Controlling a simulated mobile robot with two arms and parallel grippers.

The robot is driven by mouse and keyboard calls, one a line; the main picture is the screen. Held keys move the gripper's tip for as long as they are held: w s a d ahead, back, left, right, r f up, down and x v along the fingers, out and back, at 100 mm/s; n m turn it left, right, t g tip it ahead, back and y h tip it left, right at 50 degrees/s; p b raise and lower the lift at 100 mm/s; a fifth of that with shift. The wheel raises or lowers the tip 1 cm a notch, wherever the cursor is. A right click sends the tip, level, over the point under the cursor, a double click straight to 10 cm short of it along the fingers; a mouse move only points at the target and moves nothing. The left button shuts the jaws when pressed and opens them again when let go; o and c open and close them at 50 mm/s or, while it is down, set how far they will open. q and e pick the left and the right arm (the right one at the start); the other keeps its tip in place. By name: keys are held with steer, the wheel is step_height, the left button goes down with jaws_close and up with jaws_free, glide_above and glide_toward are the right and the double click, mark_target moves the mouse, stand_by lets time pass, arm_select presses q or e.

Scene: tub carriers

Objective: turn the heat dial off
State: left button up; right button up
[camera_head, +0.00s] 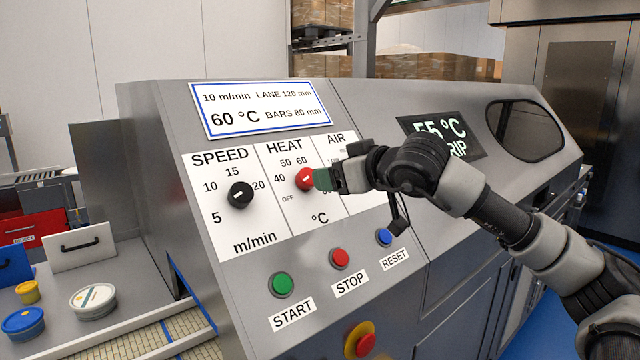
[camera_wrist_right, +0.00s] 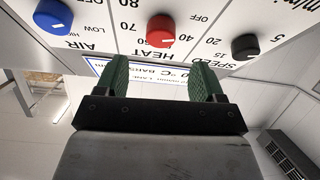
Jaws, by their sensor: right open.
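The red heat dial (camera_head: 305,179) sits on the white HEAT label of the sloped console. Its white mark appears to point up and right, roughly toward 60; OFF is printed at its lower left. My right gripper (camera_head: 322,179) reaches in from the right, and its green fingers hide the dial's right side. In the right wrist view the red dial (camera_wrist_right: 160,30) shows just beyond the gap between the green fingertips of the right gripper (camera_wrist_right: 160,62). The fingers are open and apart, with nothing between them. My left gripper is out of view.
The black speed dial (camera_head: 240,195) is left of the heat dial. A blue dial (camera_wrist_right: 53,15) is on the AIR side. Green start (camera_head: 282,284), red stop (camera_head: 340,259) and blue reset (camera_head: 384,237) buttons lie below. A red-on-yellow button (camera_head: 361,342) is lower still.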

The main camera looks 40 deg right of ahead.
steer(key=shift+v, duration=1.6)
